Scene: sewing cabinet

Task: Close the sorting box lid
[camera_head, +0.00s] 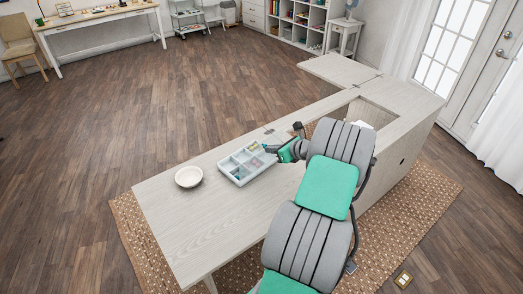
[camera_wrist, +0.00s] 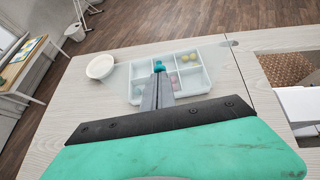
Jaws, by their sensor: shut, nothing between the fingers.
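The sorting box (camera_head: 238,174) is a shallow white tray with several compartments on the pale wooden cabinet top. Small coloured pieces lie in some compartments. In the wrist view the box (camera_wrist: 208,73) is straight ahead, its inside visible from above. My gripper (camera_head: 268,148) is at the box's right edge in the head view. In the wrist view its narrow shut fingers (camera_wrist: 159,78) reach over the box and hide part of it. A teal piece shows just beyond the fingertips.
A white bowl (camera_head: 188,177) stands left of the box on the cabinet top (camera_head: 205,225). An open recess (camera_head: 372,113) is in the cabinet at the right. The top is bare toward the near left end. Other furniture stands far back.

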